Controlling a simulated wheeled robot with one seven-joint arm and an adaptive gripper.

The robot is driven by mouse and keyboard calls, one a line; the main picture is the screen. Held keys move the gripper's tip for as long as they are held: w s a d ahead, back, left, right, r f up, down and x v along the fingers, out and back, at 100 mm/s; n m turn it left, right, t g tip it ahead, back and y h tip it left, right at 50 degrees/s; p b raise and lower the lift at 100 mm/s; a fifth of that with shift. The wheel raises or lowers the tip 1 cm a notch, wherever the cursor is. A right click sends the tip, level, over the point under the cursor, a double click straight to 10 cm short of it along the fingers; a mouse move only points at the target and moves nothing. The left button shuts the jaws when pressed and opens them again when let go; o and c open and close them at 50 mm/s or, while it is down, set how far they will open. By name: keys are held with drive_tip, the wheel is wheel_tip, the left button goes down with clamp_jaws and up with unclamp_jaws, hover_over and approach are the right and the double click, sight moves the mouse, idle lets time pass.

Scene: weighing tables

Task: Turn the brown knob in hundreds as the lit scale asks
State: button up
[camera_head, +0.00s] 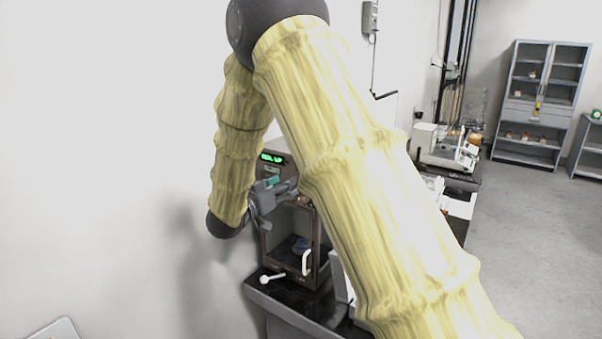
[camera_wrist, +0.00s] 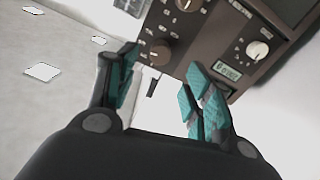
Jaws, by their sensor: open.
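The lit scale (camera_head: 290,232) stands by the wall in the head view, a glass-fronted case with a green lit display (camera_head: 271,157) too small to read surely. In the wrist view its brown panel (camera_wrist: 205,40) carries a brown knob (camera_wrist: 160,52), a second brownish knob (camera_wrist: 188,4) and a pale knob (camera_wrist: 257,50). I cannot read which is for hundreds. My gripper (camera_wrist: 160,66) is open, its teal-padded fingers to either side of the near brown knob. Contact cannot be told. In the head view my gripper (camera_head: 284,188) is at the scale's upper front.
A white door handle (camera_head: 307,262) is on the case front and a white spoon-like item (camera_head: 271,278) lies on the dark table (camera_head: 290,303) before it. Another balance (camera_head: 443,150) stands farther back. A grey cabinet (camera_head: 540,100) is at the far right, with open floor before it.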

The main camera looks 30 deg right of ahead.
drive_tip(key=p+x, duration=0.4)
drive_tip(key=x, duration=0.5)
drive_tip(key=shift+w+d, duration=0.1)
drive_tip(key=shift+d, duration=0.15)
drive_tip(key=shift+f, duration=0.1)
drive_tip(key=c, duration=1)
